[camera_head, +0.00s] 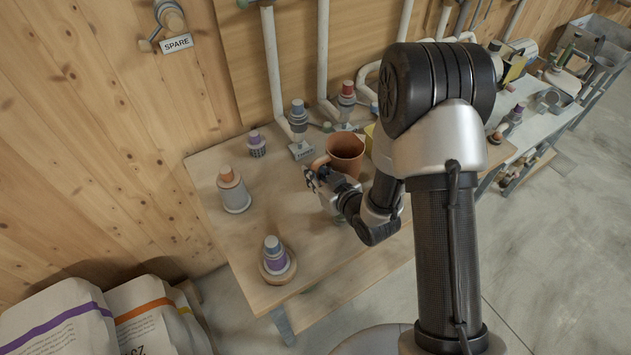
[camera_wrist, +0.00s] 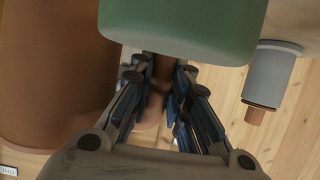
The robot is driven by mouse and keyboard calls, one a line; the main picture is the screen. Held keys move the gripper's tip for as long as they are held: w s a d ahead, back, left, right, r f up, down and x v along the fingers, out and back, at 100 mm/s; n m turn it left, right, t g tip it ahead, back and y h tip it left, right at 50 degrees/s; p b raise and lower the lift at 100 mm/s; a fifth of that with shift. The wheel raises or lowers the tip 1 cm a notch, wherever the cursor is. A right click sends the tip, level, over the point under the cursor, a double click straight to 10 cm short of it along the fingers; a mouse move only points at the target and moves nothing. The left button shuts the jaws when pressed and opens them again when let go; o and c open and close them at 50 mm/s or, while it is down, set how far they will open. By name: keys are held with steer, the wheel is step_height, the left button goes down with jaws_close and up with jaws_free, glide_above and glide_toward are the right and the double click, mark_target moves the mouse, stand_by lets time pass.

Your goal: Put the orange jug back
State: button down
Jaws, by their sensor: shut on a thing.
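The orange jug (camera_head: 345,150) is near the back wall of the wooden table, its open top showing in the head view. Its lower part is hidden behind my arm, so I cannot tell whether it touches the table. My gripper (camera_head: 314,178) is at the jug's left, by its handle. In the wrist view the jug's brown-orange wall (camera_wrist: 55,70) fills the left side, and my gripper (camera_wrist: 160,95) is shut on its handle (camera_wrist: 163,72) between the fingers.
A yellow thing (camera_head: 369,135) is partly hidden behind the jug. A green thing (camera_wrist: 180,30) looms in the wrist view.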

steer(key=shift+f, duration=1.25)
steer(key=shift+f+b, duration=0.15)
steer(key=shift+b, duration=0.3)
steer(key=c, duration=1.5)
jaws_free()
steer(key=shift+s+d+r+p, duration=0.15)
steer(key=shift+s+r+p, duration=0.05)
steer(key=shift+r+p, duration=0.1)
steer(key=p+v, duration=0.3)
steer(key=v, duration=0.7)
steer(key=shift+w+r, duration=0.1)
steer(key=shift+p+v, duration=0.75)
steer(key=shift+p, duration=0.75)
